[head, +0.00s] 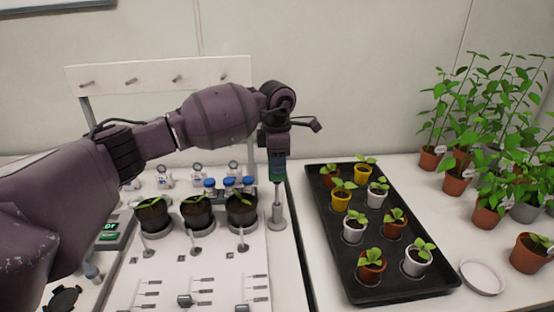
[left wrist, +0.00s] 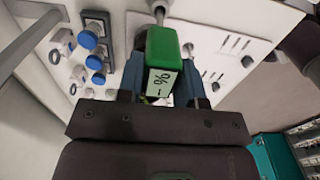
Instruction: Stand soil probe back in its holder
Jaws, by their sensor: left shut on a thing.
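My left gripper (head: 276,157) points straight down, right of the white panel. It is shut on the soil probe, whose green head (left wrist: 163,45) with a pale "%" display sits between the fingers in the left wrist view. In the head view, a little of the probe's green head (head: 277,170) shows below the gripper. The grey holder (head: 278,213), a short upright tube on a round foot, stands directly below. The probe looks upright and in line with the holder; I cannot tell how far its rod is inside. My right gripper is not in view.
A black tray (head: 374,292) of small pots lies right of the holder. Taller plants and a white saucer (head: 482,277) are further right. A peg rail (head: 155,75) stands behind.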

